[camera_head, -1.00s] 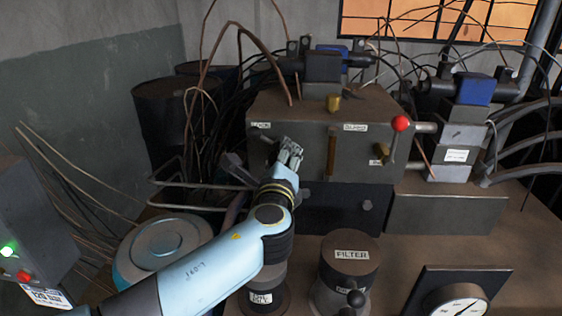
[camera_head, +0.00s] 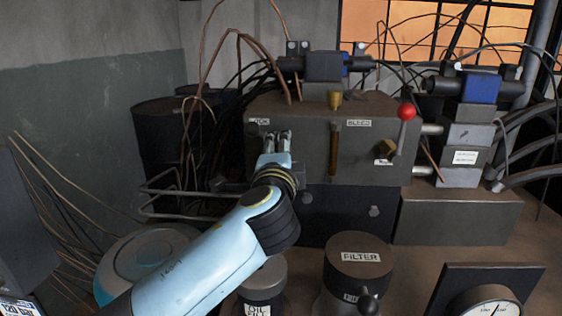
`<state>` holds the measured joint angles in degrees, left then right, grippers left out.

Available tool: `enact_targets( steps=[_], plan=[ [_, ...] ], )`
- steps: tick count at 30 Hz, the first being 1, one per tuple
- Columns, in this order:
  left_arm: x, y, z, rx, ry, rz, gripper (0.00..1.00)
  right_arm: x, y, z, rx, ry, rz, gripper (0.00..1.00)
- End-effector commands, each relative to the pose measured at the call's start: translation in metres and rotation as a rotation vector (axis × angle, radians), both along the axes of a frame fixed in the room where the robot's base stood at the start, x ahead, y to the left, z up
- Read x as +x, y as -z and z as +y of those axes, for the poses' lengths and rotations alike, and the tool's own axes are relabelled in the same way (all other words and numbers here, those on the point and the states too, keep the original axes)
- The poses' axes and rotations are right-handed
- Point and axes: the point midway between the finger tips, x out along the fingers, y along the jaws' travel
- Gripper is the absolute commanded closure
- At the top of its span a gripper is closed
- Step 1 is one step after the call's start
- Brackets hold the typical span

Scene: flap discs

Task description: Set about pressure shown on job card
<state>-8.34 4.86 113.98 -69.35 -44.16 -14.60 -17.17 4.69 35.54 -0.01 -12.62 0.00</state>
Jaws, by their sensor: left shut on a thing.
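My left gripper (camera_head: 276,141) reaches the front of the dark metal valve block (camera_head: 322,108), below its upper left label, which seems to read LOCK (camera_head: 259,121). Its fingers are shut on a small part there, mostly hidden by them. The job card (camera_head: 17,307) is cut off at the lower left; it seems to read 120 BAR. The round white-faced pressure gauge (camera_head: 492,309) is cut off at the lower right, so its needle reading cannot be told. My right gripper is out of view.
A FILTER canister (camera_head: 360,253) and an oil-fill cap (camera_head: 263,283) stand in front. Cables and hoses crowd the back and right.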

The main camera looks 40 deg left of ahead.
Motion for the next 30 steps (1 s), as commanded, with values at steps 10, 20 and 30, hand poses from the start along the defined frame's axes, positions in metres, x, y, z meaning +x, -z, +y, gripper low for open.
enact_targets(
  steps=[10, 20, 30],
  plan=[
    [-0.0009, 0.0031, 0.0002, -0.058, -0.002, -0.040, 0.89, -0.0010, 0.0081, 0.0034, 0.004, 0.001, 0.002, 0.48],
    [-0.0011, 0.0031, 0.0002, -0.060, -0.002, -0.041, 0.89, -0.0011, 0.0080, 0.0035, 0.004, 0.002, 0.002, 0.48],
    [-0.0006, 0.0016, 0.0001, -0.058, -0.001, -0.043, 0.33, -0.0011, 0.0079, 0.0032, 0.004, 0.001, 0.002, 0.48]
  ],
)
